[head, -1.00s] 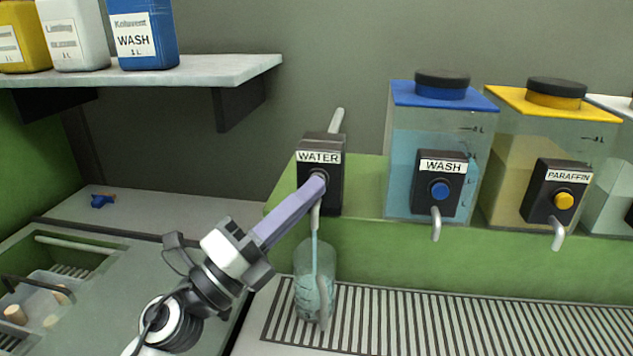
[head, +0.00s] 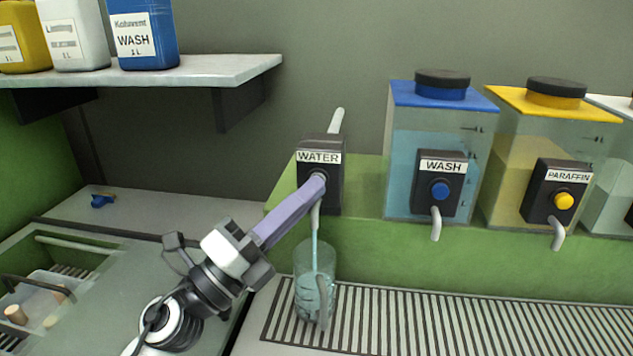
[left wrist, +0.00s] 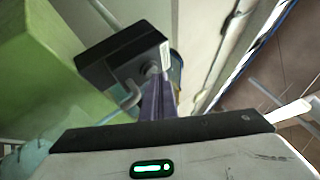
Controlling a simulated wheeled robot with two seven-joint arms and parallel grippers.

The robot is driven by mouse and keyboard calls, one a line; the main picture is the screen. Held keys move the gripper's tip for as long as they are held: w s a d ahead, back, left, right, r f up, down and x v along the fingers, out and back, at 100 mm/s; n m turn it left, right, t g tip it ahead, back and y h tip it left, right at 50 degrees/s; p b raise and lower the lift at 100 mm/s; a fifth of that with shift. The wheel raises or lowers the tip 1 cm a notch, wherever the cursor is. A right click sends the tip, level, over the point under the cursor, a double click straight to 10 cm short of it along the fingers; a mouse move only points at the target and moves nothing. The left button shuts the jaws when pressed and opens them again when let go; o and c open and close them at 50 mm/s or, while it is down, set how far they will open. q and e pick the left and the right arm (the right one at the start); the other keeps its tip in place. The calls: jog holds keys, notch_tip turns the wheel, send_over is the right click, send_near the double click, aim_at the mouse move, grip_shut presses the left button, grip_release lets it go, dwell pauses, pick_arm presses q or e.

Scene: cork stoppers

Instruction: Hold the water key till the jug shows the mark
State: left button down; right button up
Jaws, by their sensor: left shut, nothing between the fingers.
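The black WATER dispenser (head: 333,190) stands at the end of the green ledge, and it also shows in the left wrist view (left wrist: 112,58). My left gripper (head: 317,186) is shut and empty, its fingertips against the front of the dispenser, where they hide the key. A thin stream of water (head: 314,246) runs from the spout into the clear jug (head: 300,262) below. The jug stands upright on the slatted drain grille with water in its lower part. Its mark is too small to make out. My right gripper is out of view.
To the right, the blue-lidded WASH tank (head: 401,150) and yellow-lidded PARAFFIN tank (head: 505,160) have their own keys and spouts. A shelf (head: 230,68) with bottles is at upper left. A clear tub (head: 40,312) with corks is at lower left. The grille (head: 450,325) is free right of the jug.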

pick_arm(q)
jog(key=shift+s, duration=0.15)
jog(key=shift+s+a+p, duration=0.15)
jog(key=shift+s+p, duration=0.15)
jog(key=shift+s, duration=0.35)
jog(key=s, duration=0.2)
jog(key=s+a+p, duration=0.1)
jog(key=s, duration=0.2)
dwell(0.4)
